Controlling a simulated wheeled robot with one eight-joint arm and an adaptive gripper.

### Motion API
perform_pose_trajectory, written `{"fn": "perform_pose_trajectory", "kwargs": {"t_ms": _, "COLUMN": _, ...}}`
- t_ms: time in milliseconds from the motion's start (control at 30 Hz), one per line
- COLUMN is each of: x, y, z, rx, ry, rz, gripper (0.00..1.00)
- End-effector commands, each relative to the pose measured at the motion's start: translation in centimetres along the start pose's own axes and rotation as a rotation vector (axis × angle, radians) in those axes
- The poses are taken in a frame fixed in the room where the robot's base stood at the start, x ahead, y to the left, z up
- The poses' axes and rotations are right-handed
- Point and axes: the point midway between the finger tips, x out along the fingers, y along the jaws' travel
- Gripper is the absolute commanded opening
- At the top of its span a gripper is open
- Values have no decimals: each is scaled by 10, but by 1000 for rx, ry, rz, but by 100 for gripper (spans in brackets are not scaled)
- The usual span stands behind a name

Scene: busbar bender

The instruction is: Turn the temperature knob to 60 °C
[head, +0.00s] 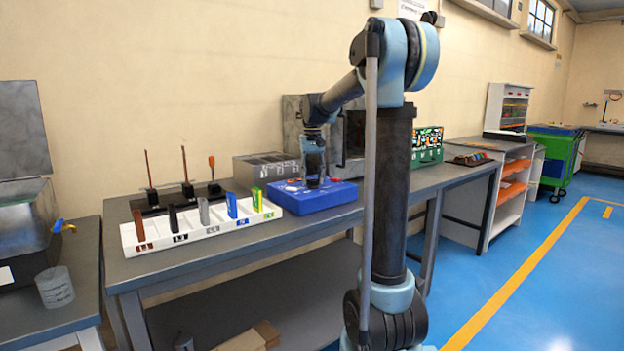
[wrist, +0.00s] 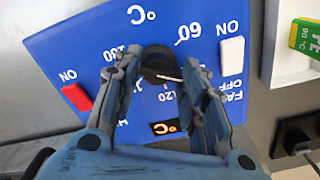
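The blue control box (head: 330,196) stands on the grey workbench, and its panel fills most of the wrist view, upside down. The black temperature knob (wrist: 158,62) sits between the 180 and 60 marks, with 120 below it in the picture. Its white pointer line points right and slightly down, between 60 and 120. My gripper (wrist: 160,63) is over the panel with one finger on each side of the knob; whether they press on it is unclear. In the head view my gripper (head: 315,184) reaches down onto the box, hiding the knob.
A red switch (wrist: 76,97), a white switch (wrist: 231,50) and a small lit display (wrist: 165,127) are on the panel. A white rack (head: 180,238) with several coloured pieces stands left of the box. A green-fronted case (head: 428,145) is further right on the bench.

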Motion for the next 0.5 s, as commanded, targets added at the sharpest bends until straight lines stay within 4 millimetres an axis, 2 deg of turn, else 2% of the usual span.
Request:
{"fn": "perform_pose_trajectory", "kwargs": {"t_ms": 267, "x": 0, "y": 0, "z": 0, "rx": -14, "ry": 0, "rz": 0, "gripper": 15}}
{"fn": "perform_pose_trajectory", "kwargs": {"t_ms": 500, "x": 0, "y": 0, "z": 0, "rx": -112, "ry": 0, "rz": 0, "gripper": 15}}
